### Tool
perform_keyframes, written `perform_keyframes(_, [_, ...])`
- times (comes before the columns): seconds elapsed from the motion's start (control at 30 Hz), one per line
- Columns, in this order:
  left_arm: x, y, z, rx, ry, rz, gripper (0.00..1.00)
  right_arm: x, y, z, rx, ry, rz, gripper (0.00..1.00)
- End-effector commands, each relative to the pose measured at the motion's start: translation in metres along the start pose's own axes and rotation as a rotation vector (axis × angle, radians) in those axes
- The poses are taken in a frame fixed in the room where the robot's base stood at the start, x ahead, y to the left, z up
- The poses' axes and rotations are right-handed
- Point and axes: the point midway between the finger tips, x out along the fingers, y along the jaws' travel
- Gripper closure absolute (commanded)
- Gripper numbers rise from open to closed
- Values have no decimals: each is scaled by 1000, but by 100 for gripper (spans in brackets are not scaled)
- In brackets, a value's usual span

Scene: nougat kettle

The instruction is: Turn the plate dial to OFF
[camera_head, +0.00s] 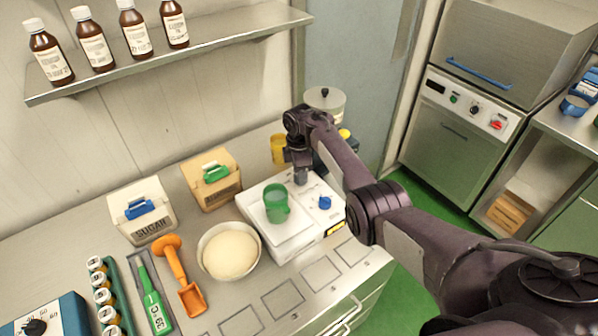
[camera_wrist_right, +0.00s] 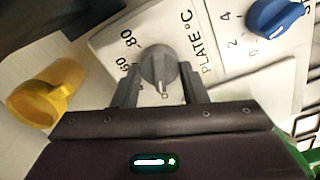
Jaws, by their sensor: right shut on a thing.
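The white plate unit (camera_head: 311,235) stands on the counter with a green cup (camera_head: 276,204) on its top. The grey plate dial (camera_wrist_right: 157,66) sits on the unit by the printed words PLATE °C, with 60 and 80 marked near it. My right gripper (camera_head: 300,176) reaches down to the unit's back corner. In the wrist view the right gripper (camera_wrist_right: 160,84) has one finger on each side of the grey dial and is shut on it. I cannot tell clearly where the dial points. My left gripper is out of view.
A blue knob (camera_head: 325,202) with numbers sits close by on the same unit. A yellow cup (camera_head: 279,149) stands behind the unit. A bowl of dough (camera_head: 230,252) stands left of it. A shelf (camera_head: 200,54) with brown bottles hangs above.

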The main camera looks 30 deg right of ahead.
Motion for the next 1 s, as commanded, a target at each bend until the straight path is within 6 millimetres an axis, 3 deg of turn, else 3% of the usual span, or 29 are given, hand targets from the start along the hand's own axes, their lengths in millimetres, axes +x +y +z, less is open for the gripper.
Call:
perform_keyframes(0.03, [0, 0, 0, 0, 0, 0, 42, 0, 0, 0, -2, 0, 1, 59])
perform_keyframes(0.17, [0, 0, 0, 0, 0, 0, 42, 0, 0, 0, -1, 0, 1, 42])
perform_keyframes(0.53, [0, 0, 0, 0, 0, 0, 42, -6, 1, 0, 0, 1, 2, 40])
perform_keyframes(1.0, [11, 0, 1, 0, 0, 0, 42, -73, 1, -1, -1, 1, 3, 40])
